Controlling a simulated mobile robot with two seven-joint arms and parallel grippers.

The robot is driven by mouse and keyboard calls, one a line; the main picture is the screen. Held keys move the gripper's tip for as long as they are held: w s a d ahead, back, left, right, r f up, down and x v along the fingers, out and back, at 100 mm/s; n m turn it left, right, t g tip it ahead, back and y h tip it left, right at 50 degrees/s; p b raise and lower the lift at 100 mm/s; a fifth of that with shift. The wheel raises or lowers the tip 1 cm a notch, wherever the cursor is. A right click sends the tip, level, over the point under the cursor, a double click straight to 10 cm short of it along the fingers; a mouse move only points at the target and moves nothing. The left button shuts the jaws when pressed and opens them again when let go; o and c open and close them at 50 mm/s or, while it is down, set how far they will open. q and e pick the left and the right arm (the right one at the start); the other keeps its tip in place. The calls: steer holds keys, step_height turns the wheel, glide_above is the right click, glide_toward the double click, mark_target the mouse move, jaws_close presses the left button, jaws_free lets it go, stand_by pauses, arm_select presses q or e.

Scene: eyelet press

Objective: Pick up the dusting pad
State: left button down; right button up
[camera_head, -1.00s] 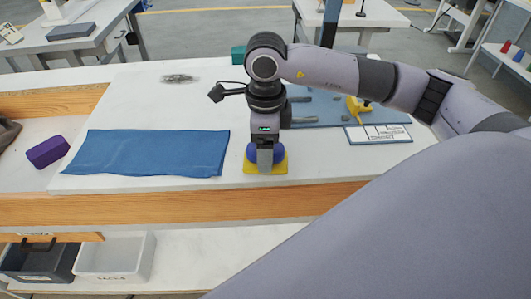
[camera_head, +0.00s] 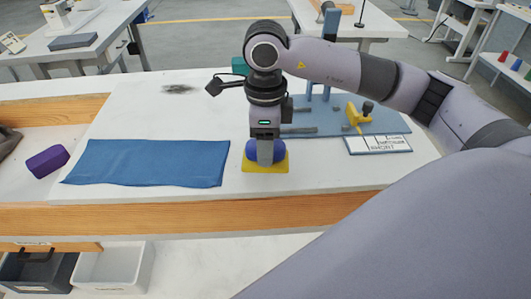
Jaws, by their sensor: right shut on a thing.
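The dusting pad is a yellow square pad (camera_head: 250,166) with a round blue knob (camera_head: 252,150) on top. It is near the front edge of the white worktop, right of the blue cloth. My right gripper (camera_head: 265,158) points straight down over it and is shut on the blue knob, its fingers hiding the knob's middle. The pad is level; it looks at most slightly above the worktop, and its underside is hidden. My left gripper is not in view.
A blue cloth (camera_head: 150,163) lies to the left, with a purple block (camera_head: 47,161) beyond it. A blue board (camera_head: 330,118) with a yellow tool (camera_head: 356,117) and a label card (camera_head: 378,144) lie right.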

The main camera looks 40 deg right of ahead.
step_height(320, 180, up, 9)
steer(key=shift+w+f, duration=0.1)
steer(key=shift+f, duration=0.05)
step_height(320, 180, up, 8)
steer(key=p, duration=0.2)
steer(key=shift+f, duration=0.1)
steer(key=shift+o, duration=1.1)
steer(key=shift+c, duration=0.3)
